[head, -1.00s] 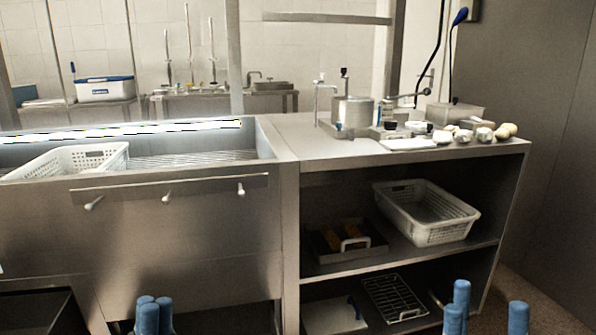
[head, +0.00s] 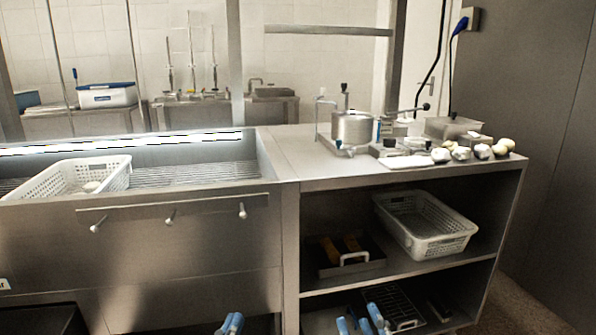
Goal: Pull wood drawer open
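No wood drawer can be made out in the head view. A steel counter (head: 420,181) with an open shelf unit stands at the right, beside a steel sink (head: 180,230) at the left. The blue fingertips of my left gripper (head: 230,324) show at the bottom edge, in front of the sink's lower right; they are close together and mostly cut off. My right gripper (head: 358,325) shows at the bottom, in front of the lower shelf, with its blue fingertips apart and nothing seen between them.
A white perforated basket (head: 428,240) and a dark tray (head: 345,262) with orange items stand on the middle shelf. Another white basket (head: 68,180) sits in the sink. A wire rack (head: 400,303) lies on the lower shelf. A pot (head: 352,128) and several small items crowd the countertop.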

